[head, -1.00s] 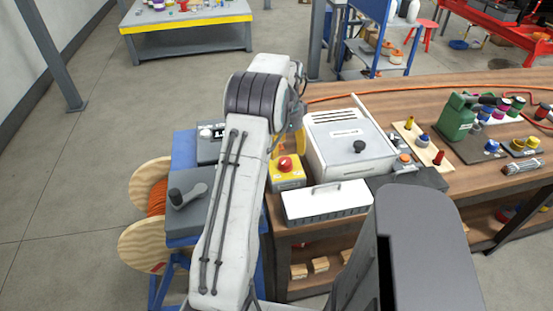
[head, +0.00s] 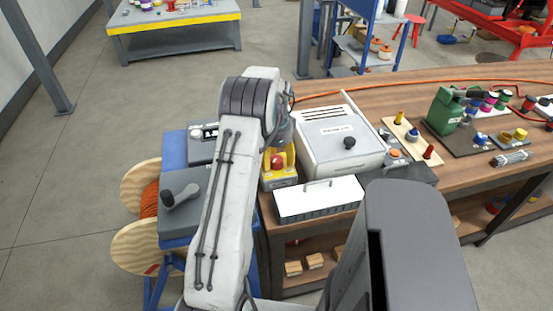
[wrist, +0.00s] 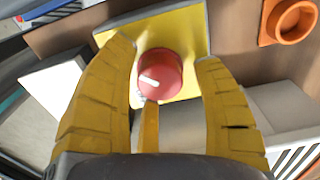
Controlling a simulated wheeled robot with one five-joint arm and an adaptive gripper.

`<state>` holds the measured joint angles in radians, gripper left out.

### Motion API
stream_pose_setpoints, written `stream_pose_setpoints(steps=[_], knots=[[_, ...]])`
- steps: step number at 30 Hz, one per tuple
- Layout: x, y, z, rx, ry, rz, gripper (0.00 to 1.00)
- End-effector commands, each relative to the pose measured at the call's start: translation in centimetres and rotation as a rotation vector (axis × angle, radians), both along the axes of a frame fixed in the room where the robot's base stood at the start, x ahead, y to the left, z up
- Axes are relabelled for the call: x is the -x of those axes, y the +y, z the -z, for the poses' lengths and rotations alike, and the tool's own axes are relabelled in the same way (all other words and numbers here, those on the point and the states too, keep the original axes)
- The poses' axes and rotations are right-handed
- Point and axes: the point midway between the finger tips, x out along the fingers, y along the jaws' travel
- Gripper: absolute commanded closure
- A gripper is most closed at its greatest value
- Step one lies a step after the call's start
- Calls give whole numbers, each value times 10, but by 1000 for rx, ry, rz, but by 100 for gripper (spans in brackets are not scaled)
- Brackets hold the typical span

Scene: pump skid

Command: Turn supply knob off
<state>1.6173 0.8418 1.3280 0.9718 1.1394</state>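A red round knob (head: 277,161) with a white mark sits on a yellow-topped box (head: 267,178) at the table's left end. In the wrist view the red knob (wrist: 160,74) shows between my gripper's fingers, on the yellow plate (wrist: 178,36). My gripper (wrist: 164,60) has its yellow fingers spread, with gaps on both sides of the knob. A third finger reaches toward the knob's lower edge; I cannot tell if it touches. In the head view my gripper (head: 283,158) is over the box, partly hidden by my arm. No label is readable.
A white machine with a black knob (head: 349,143) stands right of the box. A white case with a handle (head: 318,199) lies in front. A grey unit with a lever (head: 182,198) is at left. An orange square socket (wrist: 289,21) shows in the wrist view.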

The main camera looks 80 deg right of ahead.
Motion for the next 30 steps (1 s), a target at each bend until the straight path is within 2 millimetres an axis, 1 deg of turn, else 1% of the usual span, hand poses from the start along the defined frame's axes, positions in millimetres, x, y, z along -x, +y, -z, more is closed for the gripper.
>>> stream_pose_setpoints(steps=[1, 2, 15, 18, 25, 30], knots=[[0, 0, 0, 0, 0, 0, 45], [0, 0, 0, 0, 0, 0, 47], [0, 0, 0, 0, 0, 0, 87], [0, 0, 0, 0, 0, 0, 94], [0, 0, 0, 0, 0, -26, 95], [0, 0, 1, -1, 0, -105, 95]])
